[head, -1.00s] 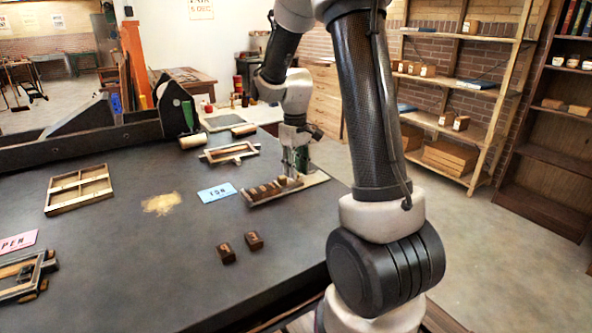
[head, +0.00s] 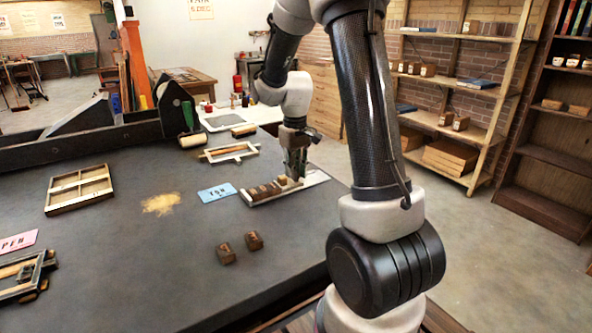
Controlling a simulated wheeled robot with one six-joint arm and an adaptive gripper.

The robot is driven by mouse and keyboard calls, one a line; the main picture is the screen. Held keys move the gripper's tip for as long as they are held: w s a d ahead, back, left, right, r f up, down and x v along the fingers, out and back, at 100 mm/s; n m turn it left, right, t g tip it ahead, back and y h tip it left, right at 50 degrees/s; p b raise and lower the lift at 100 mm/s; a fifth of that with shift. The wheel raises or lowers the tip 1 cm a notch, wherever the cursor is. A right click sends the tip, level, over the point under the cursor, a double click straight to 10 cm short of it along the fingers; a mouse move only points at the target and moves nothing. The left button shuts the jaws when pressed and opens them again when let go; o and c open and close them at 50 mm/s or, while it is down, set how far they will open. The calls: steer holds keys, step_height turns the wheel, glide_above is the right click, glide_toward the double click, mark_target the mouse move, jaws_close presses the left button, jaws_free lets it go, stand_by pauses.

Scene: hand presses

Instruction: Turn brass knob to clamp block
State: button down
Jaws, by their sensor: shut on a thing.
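A shallow pale tray (head: 316,180) lies near the table's right edge. A row of dark wooden blocks (head: 262,191) stands in its left part. A lighter wooden block (head: 283,180) is at the right end of the row, close to my gripper. My gripper (head: 294,176) points down over the tray, just right of the lighter block. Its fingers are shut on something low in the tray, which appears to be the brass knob. The knob itself is hidden by the fingers and too small to make out.
A blue card (head: 217,193) lies left of the tray. Two loose dark blocks (head: 240,247) stand in front. A wooden frame (head: 230,152) and a roller (head: 194,139) lie behind. A divided wooden tray (head: 79,188) is at the left. The table between is mostly clear.

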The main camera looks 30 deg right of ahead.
steer(key=shift+m, duration=3.1)
steer(key=c, duration=1.6)
jaws_free()
